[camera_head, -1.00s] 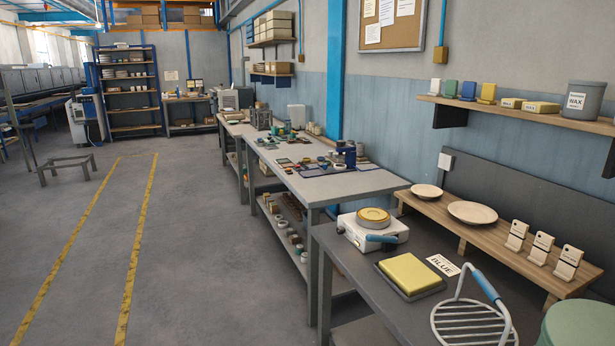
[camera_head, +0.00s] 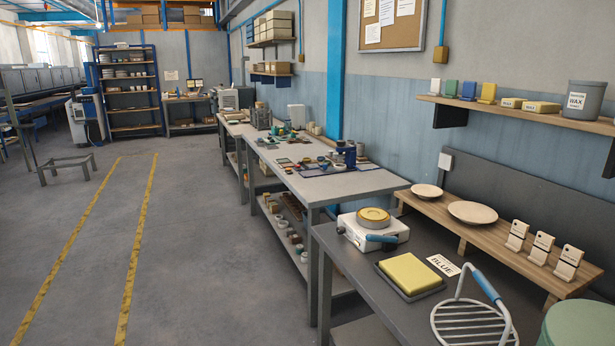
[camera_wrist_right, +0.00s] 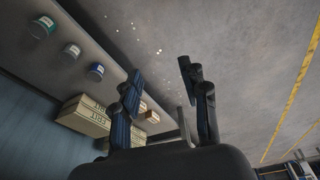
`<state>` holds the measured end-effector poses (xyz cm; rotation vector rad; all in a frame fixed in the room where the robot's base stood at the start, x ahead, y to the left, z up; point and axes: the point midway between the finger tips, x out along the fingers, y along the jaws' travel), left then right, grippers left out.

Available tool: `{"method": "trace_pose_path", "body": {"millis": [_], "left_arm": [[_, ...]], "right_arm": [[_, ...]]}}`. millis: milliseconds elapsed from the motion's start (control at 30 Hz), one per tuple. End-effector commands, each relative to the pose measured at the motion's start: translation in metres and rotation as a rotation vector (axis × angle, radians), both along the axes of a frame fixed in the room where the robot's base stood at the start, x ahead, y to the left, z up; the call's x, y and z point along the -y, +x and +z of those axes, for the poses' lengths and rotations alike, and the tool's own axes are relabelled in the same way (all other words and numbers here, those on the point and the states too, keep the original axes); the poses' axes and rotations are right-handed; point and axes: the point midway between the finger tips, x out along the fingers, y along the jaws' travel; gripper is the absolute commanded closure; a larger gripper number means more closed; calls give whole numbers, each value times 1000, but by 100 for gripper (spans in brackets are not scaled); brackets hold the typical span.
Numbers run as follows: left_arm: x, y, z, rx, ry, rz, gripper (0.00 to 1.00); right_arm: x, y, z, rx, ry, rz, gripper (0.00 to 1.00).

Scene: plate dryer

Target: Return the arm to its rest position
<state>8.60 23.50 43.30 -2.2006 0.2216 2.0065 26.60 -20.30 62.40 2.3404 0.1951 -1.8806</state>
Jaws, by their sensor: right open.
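My right gripper (camera_wrist_right: 160,95) shows in the right wrist view with its two dark fingers spread apart. Nothing is between the fingers. Beyond them is the grey floor, with some small pale specks on it. Neither arm nor gripper shows in the head view, so my left gripper is out of sight.
In the head view a workbench (camera_head: 345,265) at the right bears a yellow sponge block (camera_head: 411,273), a white device (camera_head: 372,232) and a wire rack (camera_head: 470,322). The floor (camera_head: 215,260) at the left is open. The wrist view shows boxes (camera_wrist_right: 85,117) and jars (camera_wrist_right: 72,51).

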Motion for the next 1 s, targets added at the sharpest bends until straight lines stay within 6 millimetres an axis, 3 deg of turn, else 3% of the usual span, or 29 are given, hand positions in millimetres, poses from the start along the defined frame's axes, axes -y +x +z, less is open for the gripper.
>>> {"method": "trace_pose_path", "body": {"millis": [33,200,400,533,700,1000], "left_arm": [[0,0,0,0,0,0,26],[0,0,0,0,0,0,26],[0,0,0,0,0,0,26],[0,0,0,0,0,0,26],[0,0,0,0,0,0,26],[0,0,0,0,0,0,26]], "right_arm": [[2,-11,-25,-20,-3,2,56],[8,-51,-94,-54,-7,10,56],[18,-113,-155,-93,-13,19,56],[25,-149,-177,-111,-16,23,56],[31,-174,-188,-119,-17,27,56],[32,-179,-190,-122,-18,28,56]]}}
